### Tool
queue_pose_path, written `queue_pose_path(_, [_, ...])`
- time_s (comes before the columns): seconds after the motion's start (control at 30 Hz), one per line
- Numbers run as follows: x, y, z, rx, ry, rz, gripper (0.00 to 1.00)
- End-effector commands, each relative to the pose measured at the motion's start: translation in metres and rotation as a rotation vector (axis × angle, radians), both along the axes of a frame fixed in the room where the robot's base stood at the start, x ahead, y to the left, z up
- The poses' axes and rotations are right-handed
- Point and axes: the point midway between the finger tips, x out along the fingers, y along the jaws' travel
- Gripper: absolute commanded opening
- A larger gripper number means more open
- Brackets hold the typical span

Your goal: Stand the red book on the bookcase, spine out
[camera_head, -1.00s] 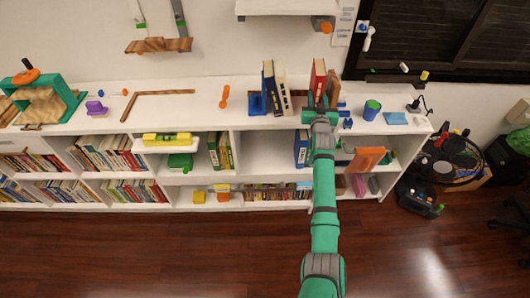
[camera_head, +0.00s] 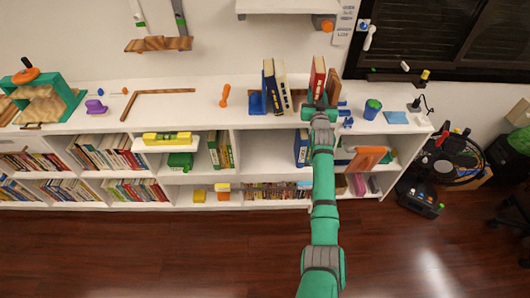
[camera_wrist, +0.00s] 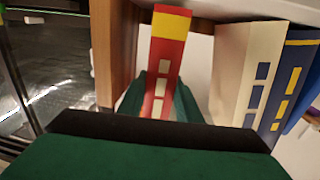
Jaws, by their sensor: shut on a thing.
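The red book (camera_head: 317,79) stands upright on the white top of the bookcase (camera_head: 200,114), in its right half. In the wrist view the red book (camera_wrist: 163,62) shows a narrow red face with a yellow band and pale blocks, its spine, towards my gripper. My gripper (camera_head: 320,108) reaches in from the front and is shut on the red book. In the wrist view, its green fingers (camera_wrist: 160,95) lie on both sides of the book. The lower end of the book is hidden behind my gripper's palm.
A brown wooden upright (camera_head: 334,88) stands close to the right of the red book. Cream and blue books (camera_head: 275,88) lean against a blue bookend (camera_head: 256,103) to the left, with a gap between. A blue-green cup (camera_head: 372,109) stands to the right. Shelves below hold several books.

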Motion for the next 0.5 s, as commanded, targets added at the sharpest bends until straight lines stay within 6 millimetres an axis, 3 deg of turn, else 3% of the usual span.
queue_pose_path(0.5, [0.0005,0.0015,-0.0069,0.0,-0.004,0.001,0.0])
